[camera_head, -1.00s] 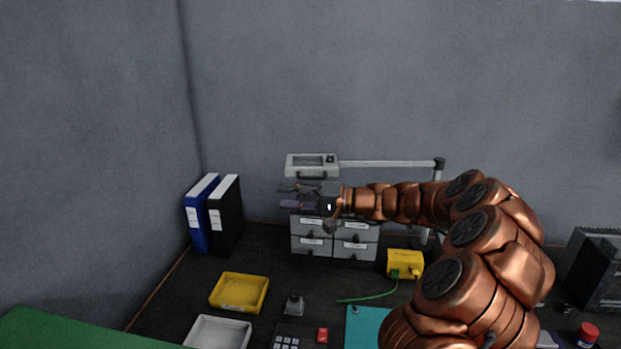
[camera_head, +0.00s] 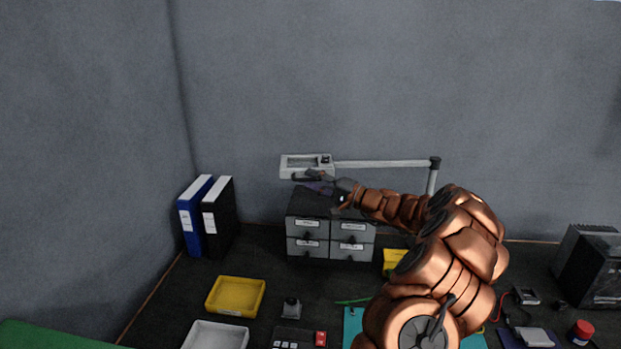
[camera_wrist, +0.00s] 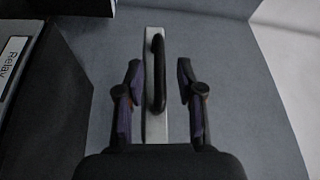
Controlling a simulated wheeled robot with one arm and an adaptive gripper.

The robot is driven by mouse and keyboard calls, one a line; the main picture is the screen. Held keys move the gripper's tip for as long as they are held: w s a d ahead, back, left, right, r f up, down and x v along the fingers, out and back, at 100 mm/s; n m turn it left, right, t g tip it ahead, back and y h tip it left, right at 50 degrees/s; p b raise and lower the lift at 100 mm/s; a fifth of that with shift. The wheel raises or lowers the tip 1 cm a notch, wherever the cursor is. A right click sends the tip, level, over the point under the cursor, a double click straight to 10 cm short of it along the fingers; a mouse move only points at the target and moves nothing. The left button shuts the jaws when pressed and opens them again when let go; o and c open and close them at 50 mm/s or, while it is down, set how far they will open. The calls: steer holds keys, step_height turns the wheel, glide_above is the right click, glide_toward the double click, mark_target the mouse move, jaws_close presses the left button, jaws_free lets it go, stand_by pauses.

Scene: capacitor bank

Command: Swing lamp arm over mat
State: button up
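The lamp is a pale grey box-shaped head (camera_head: 291,161) on a thin horizontal arm (camera_head: 385,163), which runs right to an upright post (camera_head: 434,178) by the wall. A dark handle (camera_wrist: 159,72) on the lamp head shows in the wrist view. My gripper (camera_head: 312,180) is just under the lamp head. In the wrist view my gripper (camera_wrist: 161,88) is open, with one finger on each side of the handle and a gap on both sides. The teal mat (camera_head: 353,325) lies on the bench below, partly hidden by my arm.
Grey drawers (camera_head: 307,228) stand right below my gripper. Blue (camera_head: 190,222) and black binders (camera_head: 219,220) stand at left. A yellow tray (camera_head: 236,297) and a yellow box (camera_head: 393,259) are on the bench. Dark equipment (camera_head: 590,265) stands at right.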

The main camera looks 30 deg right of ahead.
steer(key=shift+w+a, duration=0.3)
steer(key=shift+w, duration=0.2)
jaws_close()
stand_by(0.4)
